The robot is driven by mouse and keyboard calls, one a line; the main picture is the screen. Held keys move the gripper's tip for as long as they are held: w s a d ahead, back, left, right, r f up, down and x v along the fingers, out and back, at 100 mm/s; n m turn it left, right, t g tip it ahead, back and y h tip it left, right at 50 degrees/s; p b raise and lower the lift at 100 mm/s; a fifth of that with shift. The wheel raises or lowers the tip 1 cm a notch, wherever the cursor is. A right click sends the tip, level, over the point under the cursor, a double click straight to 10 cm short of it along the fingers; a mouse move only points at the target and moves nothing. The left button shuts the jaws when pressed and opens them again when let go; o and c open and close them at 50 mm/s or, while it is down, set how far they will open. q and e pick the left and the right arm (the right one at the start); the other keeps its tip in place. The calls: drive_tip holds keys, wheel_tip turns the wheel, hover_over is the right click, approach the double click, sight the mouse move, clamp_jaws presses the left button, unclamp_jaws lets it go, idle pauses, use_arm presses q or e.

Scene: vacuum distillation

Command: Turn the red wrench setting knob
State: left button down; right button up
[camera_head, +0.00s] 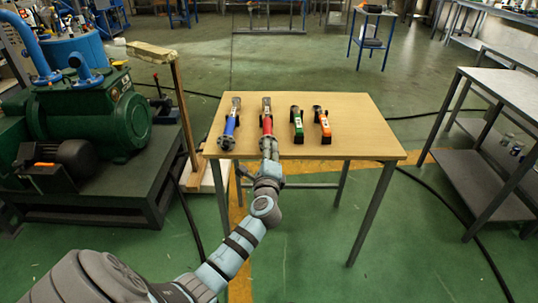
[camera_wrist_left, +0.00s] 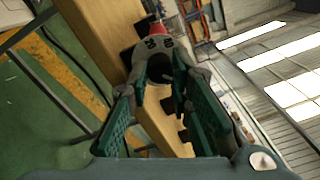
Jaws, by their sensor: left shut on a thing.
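The red wrench (camera_head: 266,115) lies on the wooden table with its near end toward me. My left gripper (camera_head: 269,146) reaches that near end from the front of the table. In the left wrist view the teal finger pads of my left gripper (camera_wrist_left: 163,76) stand on both sides of the wrench's grey, dark-ended setting knob (camera_wrist_left: 158,47), shut on it. The wrench's red body (camera_wrist_left: 157,29) shows beyond the knob. Most of the knob is hidden by my gripper in the head view. My right gripper is not in view.
A blue wrench (camera_head: 231,122) lies close to the left. A green pump (camera_head: 95,118) stands left of the table.

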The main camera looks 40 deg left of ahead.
use_arm(q)
drive_tip(key=shift+n, duration=0.6)
drive_tip(key=c, duration=1.4)
unclamp_jaws()
drive_tip(key=shift+c, duration=0.2)
drive_tip(key=v, duration=1.2)
